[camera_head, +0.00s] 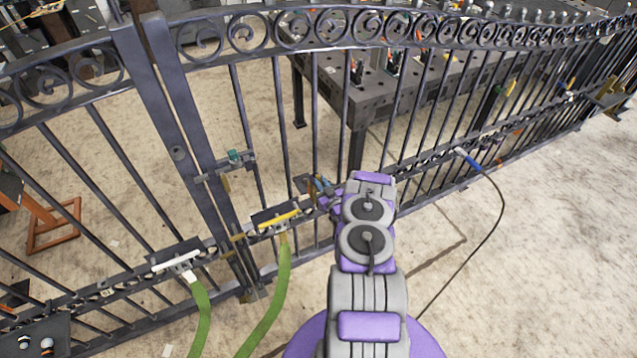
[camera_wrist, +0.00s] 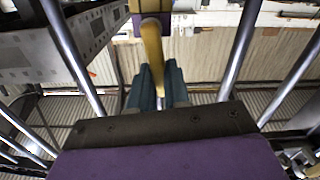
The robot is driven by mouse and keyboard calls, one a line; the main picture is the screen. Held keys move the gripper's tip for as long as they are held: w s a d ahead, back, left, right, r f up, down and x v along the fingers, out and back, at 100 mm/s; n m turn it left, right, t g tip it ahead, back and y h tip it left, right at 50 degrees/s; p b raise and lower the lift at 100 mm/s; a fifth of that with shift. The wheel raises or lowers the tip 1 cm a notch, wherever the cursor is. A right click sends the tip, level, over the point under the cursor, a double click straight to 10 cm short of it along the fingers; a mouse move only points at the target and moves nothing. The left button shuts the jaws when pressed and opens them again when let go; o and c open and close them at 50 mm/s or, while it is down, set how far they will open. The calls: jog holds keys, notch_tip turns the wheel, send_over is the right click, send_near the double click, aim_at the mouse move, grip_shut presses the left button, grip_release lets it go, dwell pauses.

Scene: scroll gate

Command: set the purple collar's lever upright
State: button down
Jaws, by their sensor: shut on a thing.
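In the wrist view, the purple collar (camera_wrist: 151,22) shows at the top edge, partly cut off. Its yellow-tan lever (camera_wrist: 152,45) runs from the collar down toward my gripper. My gripper (camera_wrist: 158,80) has its teal fingers on either side of the lever's far end and is shut on it. In the head view, my gripper (camera_head: 322,188) is at the gate's lower rail, just right of the yellow-handled bracket. My purple and grey arm hides most of that spot, and I cannot make out the collar there. The lever's exact tilt is unclear.
The dark metal gate (camera_head: 285,150) crosses the whole view with vertical bars. A yellow handle (camera_head: 278,220) and a white handle (camera_head: 175,262) have green hoses. A blue-ended black cable (camera_head: 467,158) hangs at right. A grey table (camera_head: 380,95) stands behind. Floor at right is open.

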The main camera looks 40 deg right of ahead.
jog(key=shift+s+d+m, duration=0.1)
jog(key=shift+d+m, duration=0.25)
jog(key=shift+m, duration=0.55)
jog(key=c, duration=1.1)
grip_release()
jog(key=shift+s, duration=0.1)
jog(key=p+v, duration=0.5)
jog(key=v, duration=1.2)
